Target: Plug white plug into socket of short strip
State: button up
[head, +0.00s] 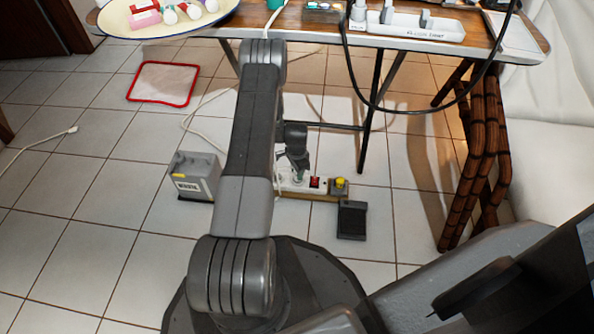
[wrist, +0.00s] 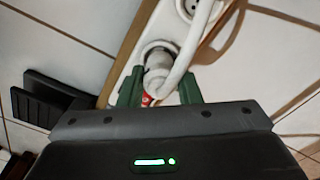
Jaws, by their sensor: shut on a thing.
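The short strip (head: 290,183) is a white power strip on a wooden board on the floor, with a red switch (head: 315,182) and a yellow plug (head: 340,183) at its right end. My gripper (head: 299,176) points down over the strip, left of the switch. In the wrist view its green fingers (wrist: 160,91) are shut on the white plug (wrist: 157,75), whose thick white cable curves up. The plug is at a round socket (wrist: 152,47) of the strip; I cannot tell how deep it sits. Another socket (wrist: 192,8) shows at the top, partly covered by the cable.
A grey box (head: 195,178) stands left of the strip and a black pedal (head: 352,220) lies at its right front. A table (head: 400,43) stands behind, with a black cable hanging down. A loose white plug (head: 72,130) lies far left on clear tiles.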

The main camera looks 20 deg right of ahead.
jog(key=shift+f, duration=0.75)
jog(key=o, duration=1.1)
notch_tip(320, 180, up, 14)
jog(key=p, duration=0.5)
jog(key=shift+f, duration=0.1)
notch_tip(320, 180, down, 14)
jog(key=b, duration=0.5)
jog(key=shift+r, duration=0.4)
